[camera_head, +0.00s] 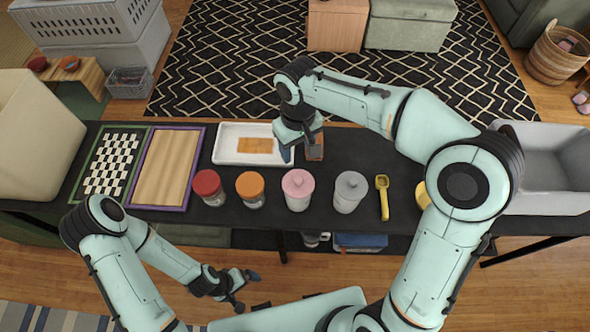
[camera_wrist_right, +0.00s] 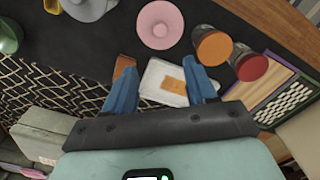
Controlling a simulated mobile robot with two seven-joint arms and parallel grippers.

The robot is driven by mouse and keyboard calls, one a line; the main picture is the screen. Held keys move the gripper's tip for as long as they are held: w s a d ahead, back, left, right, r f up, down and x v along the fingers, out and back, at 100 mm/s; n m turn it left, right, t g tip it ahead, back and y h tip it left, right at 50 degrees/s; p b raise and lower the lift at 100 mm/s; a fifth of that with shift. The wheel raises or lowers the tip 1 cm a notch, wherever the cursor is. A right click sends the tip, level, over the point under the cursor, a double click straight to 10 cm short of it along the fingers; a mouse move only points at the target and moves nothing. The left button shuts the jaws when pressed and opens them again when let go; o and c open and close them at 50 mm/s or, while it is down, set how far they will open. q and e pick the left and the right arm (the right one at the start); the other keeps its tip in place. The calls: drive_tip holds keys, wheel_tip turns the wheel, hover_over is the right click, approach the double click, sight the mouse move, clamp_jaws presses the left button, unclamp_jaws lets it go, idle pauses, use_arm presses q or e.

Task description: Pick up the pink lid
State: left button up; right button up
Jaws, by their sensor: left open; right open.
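The pink lid (camera_head: 298,182) sits on a white jar (camera_head: 298,205) near the front edge of the black table, between the orange-lidded jar and the grey-lidded jar. In the right wrist view the pink lid (camera_wrist_right: 160,25) shows from above, with a round knob, beyond the fingertips. My right gripper (camera_head: 300,153) is open and empty above the table, just behind the pink lid and apart from it. Its two blue fingers also show in the right wrist view (camera_wrist_right: 160,75). My left gripper (camera_head: 240,287) is open and empty, low in front of the table.
Red-lidded (camera_head: 208,186), orange-lidded (camera_head: 250,187) and grey-lidded (camera_head: 350,188) jars stand in the row. A yellow scoop (camera_head: 383,198) lies to the right. Behind the row are a white tray (camera_head: 226,157) and a purple-framed board (camera_head: 165,165). A grey bin (camera_head: 550,195) stands far right.

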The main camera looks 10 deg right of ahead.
hover_over(298, 179)
wheel_tip(298, 179, down, 6)
drive_tip(key=shift+f+b, duration=0.15)
drive_tip(key=shift+b, duration=0.15)
drive_tip(key=shift+w+f, duration=0.2)
drive_tip(key=shift+f, duration=0.35)
wheel_tip(298, 179, down, 5)
drive_tip(key=shift+s, duration=0.15)
drive_tip(key=shift+c, duration=0.3)
clamp_jaws()
